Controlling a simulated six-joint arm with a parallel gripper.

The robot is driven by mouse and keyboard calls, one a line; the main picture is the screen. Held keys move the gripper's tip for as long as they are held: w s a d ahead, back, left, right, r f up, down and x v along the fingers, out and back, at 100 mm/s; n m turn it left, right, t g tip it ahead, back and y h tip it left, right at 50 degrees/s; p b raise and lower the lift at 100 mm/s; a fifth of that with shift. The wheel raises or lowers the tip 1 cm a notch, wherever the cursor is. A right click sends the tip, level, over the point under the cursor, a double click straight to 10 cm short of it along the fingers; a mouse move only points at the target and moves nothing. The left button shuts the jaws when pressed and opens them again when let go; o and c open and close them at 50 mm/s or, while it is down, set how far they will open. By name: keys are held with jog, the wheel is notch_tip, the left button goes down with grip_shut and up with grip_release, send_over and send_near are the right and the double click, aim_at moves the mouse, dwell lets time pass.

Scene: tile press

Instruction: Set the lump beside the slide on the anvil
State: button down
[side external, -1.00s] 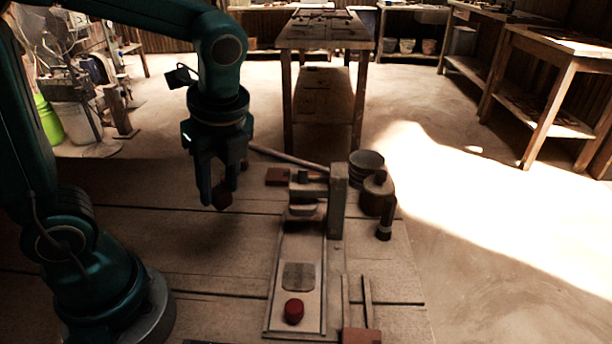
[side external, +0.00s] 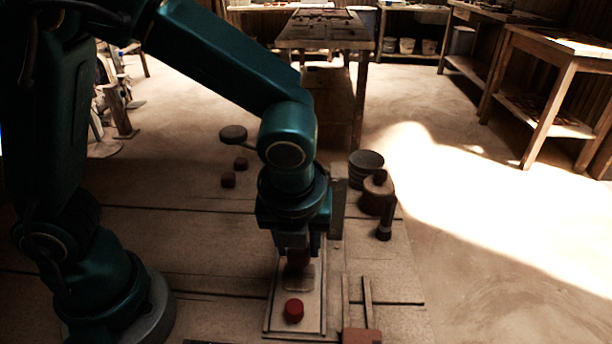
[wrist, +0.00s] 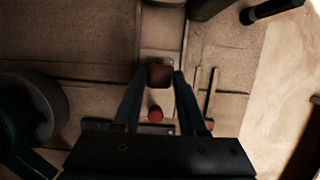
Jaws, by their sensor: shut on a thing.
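My gripper (side external: 297,252) is shut on a brown lump (side external: 298,263). In the wrist view the lump (wrist: 160,74) sits between the two fingertips. They hang over the pale slide track (side external: 270,318), near a grey square plate that looks like the anvil (side external: 302,282). The lump hides the plate's far part, and I cannot tell whether the two touch. A round red piece (side external: 293,311) stands on the near end of the track; it also shows in the wrist view (wrist: 155,114).
A lever with a round end (side external: 233,133) reaches left from the press post (side external: 338,210), behind my gripper. A bucket (side external: 366,168), a brown jar (side external: 376,197) and a red-brown block (side external: 362,336) stand to the right.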

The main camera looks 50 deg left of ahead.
aim_at(298, 258)
jog(key=shift+f, duration=1.9)
jog(key=shift+f, duration=0.1)
jog(key=shift+c, duration=2.3)
grip_release()
jog(key=v, duration=1.2)
jog(key=s+a+n+t+h, duration=0.1)
jog(key=a+n, duration=0.4)
jog(key=n, duration=0.8)
jog(key=s+a+r+n+t+h, duration=0.1)
jog(key=s+a+n, duration=0.3)
jog(key=n, duration=1)
jog(key=shift+s+a+t, duration=0.25)
jog(key=shift+a+t, duration=0.35)
